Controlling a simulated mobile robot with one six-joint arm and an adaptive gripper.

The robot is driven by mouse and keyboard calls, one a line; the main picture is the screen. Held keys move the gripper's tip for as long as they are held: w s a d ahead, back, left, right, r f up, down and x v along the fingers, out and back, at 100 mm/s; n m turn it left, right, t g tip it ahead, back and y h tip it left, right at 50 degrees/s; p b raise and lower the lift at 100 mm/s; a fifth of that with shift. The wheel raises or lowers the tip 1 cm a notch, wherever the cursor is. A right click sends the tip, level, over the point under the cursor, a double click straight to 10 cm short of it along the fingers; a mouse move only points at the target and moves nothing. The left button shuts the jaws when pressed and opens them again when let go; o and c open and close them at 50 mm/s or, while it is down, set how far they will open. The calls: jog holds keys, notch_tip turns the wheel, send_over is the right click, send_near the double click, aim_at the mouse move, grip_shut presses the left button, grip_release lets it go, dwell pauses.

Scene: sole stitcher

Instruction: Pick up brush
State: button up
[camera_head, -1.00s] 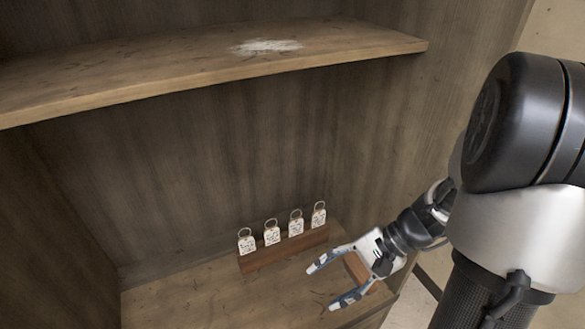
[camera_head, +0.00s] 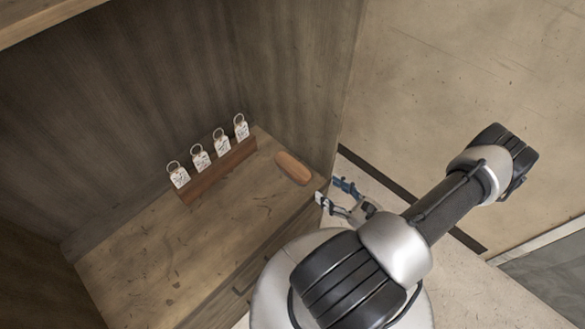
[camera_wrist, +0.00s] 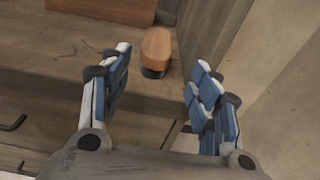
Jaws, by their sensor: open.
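The brush (camera_head: 293,168) has a rounded brown wooden back and lies on the cabinet's lower surface near its right end. In the wrist view the brush (camera_wrist: 156,48) shows ahead, between the lines of my two fingers, with a dark strip along its lower edge. My gripper (camera_head: 333,191) is open and empty, just off the front right corner of the surface, apart from the brush. In the wrist view my gripper (camera_wrist: 160,90) has its blue-padded fingers spread wide.
A wooden block holding several white tags with rings (camera_head: 221,143) stands left of the brush. The cabinet's side wall (camera_head: 290,80) rises close behind and right of the brush. The wooden surface (camera_head: 150,250) is clear to the left. A drawer handle (camera_wrist: 14,123) shows on the front.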

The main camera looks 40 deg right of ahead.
jog(key=b, duration=0.2)
send_near(294, 167)
jog(key=w, duration=0.5)
jog(key=shift+w+a+f, duration=0.1)
jog(key=shift+w+f, duration=0.1)
jog(key=shift+f, duration=0.2)
jog(key=shift+w+a+f+b, duration=0.15)
jog(key=shift+w+b, duration=0.15)
jog(key=shift+w, duration=0.6)
jog(key=shift+w+a+f+b, duration=0.1)
jog(key=shift+w+b, duration=0.15)
jog(key=shift+w, duration=0.6)
jog(key=shift+w+a+f+b, duration=0.15)
jog(key=shift+w+b, duration=0.15)
jog(key=shift+w, duration=0.6)
jog(key=shift+d, duration=0.1)
jog(key=shift+c, duration=0.2)
jog(key=c, duration=0.9)
jog(key=shift+o, duration=0.2)
jog(key=shift+r, duration=0.2)
